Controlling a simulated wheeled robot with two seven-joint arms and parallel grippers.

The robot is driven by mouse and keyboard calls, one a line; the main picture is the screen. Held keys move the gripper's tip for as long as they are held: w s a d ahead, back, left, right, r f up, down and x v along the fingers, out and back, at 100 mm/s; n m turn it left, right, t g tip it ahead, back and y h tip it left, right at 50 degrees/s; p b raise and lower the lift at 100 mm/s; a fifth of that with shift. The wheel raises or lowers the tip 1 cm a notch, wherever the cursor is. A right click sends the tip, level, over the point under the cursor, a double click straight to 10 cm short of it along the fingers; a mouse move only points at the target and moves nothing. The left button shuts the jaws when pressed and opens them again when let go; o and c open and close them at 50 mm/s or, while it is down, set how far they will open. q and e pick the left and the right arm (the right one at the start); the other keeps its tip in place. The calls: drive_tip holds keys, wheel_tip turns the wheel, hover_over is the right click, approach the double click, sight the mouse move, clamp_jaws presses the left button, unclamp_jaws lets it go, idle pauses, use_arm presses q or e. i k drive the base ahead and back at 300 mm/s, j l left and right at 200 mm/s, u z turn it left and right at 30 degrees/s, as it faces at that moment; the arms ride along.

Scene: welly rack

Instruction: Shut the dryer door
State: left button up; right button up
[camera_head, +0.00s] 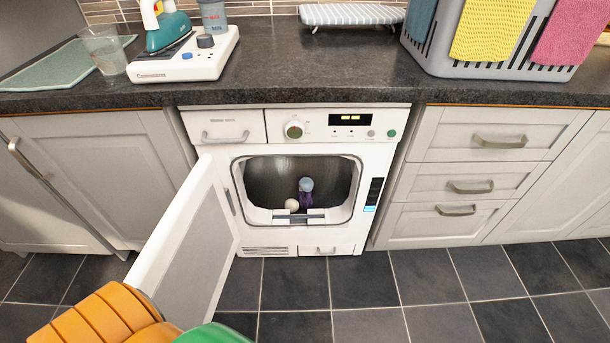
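The white dryer (298,132) stands under the dark worktop, between the grey cabinets. Its door (192,246) is open, hinged on the left side and swung out toward me and to the left. The door's grey inner panel faces right. The drum opening (300,168) is uncovered. A pale ball (291,205) and a small purple item with a light blue top (306,190) show inside. The door's near lower end is partly hidden behind orange and green shapes at the bottom edge. Neither of my grippers can be made out in this view.
A ribbed orange shape (102,318) and a green shape (213,335) fill the lower left; I cannot tell what they are. The tiled floor (400,290) right of the door is clear. A grey basket with cloths (436,56) stands on the worktop.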

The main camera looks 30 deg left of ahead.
sight(184, 267)
drive_tip(key=k, duration=0.15)
drive_tip(key=k+j, duration=0.9)
drive_tip(key=j, duration=0.2)
drive_tip(key=i+j, duration=0.1)
drive_tip(key=j, duration=0.55)
drive_tip(key=i+j, duration=0.1)
drive_tip(key=j, duration=0.5)
drive_tip(key=k+j, duration=0.15)
drive_tip(key=j, duration=0.25)
drive_tip(key=k+j+z, duration=0.15)
drive_tip(key=j, duration=0.25)
drive_tip(key=k+j, duration=0.1)
drive_tip(key=j, duration=0.3)
drive_tip(key=k+j+z, duration=0.15)
drive_tip(key=j, duration=0.25)
